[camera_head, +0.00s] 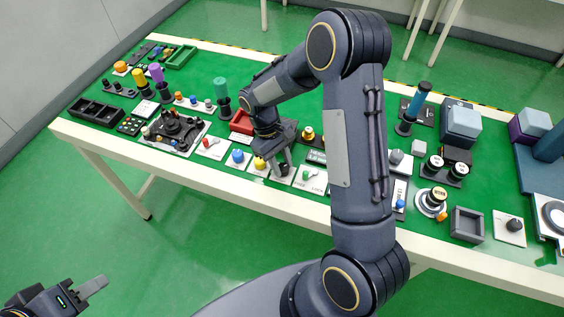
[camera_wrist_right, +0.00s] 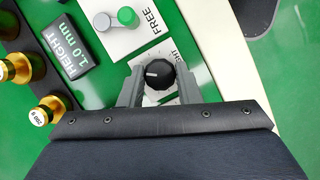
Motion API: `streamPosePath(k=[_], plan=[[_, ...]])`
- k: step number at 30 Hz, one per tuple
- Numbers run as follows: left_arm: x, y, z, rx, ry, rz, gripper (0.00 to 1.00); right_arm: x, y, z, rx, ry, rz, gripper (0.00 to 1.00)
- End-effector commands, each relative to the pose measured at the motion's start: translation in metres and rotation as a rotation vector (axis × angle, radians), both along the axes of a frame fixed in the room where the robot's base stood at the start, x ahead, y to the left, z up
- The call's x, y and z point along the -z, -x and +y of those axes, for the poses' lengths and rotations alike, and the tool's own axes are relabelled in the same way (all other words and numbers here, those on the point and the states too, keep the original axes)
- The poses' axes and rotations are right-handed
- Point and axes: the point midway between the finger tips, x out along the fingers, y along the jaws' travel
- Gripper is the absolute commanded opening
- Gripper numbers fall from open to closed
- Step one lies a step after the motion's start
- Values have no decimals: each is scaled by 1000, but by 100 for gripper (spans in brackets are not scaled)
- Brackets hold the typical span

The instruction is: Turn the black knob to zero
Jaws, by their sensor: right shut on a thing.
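The black knob (camera_wrist_right: 160,72) sits on a white plate (camera_wrist_right: 151,98) with partly hidden lettering. A white pointer mark on its top points left in the right wrist view. My right gripper (camera_wrist_right: 159,82) has one finger on each side of the knob and is shut on it. In the head view the right gripper (camera_head: 279,167) reaches down to the front edge of the table, and the knob (camera_head: 284,170) is partly hidden by the fingers. My left gripper (camera_head: 88,291) is at the bottom left, off the table; its opening is unclear.
A white plate marked FREE with a green knob (camera_wrist_right: 127,16) lies beside the black knob. A dark block marked HEIGHT 1.0 mm (camera_wrist_right: 70,45) and brass weights (camera_wrist_right: 52,108) are to the left. A blue knob (camera_head: 238,156) and a yellow knob (camera_head: 259,163) stand close to the right gripper.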

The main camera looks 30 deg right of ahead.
Motion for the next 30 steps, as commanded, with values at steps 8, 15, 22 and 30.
streamPosePath(k=[8,15,22,30], plan=[[4,0,0,0,0,0,37,0,0,2,-260,0,-4,8],[6,0,0,0,0,0,37,0,1,3,-448,0,-3,8],[7,0,0,0,0,0,37,-1,1,3,-568,0,-4,8],[8,0,0,0,0,0,37,-1,1,3,-630,0,-4,8]])
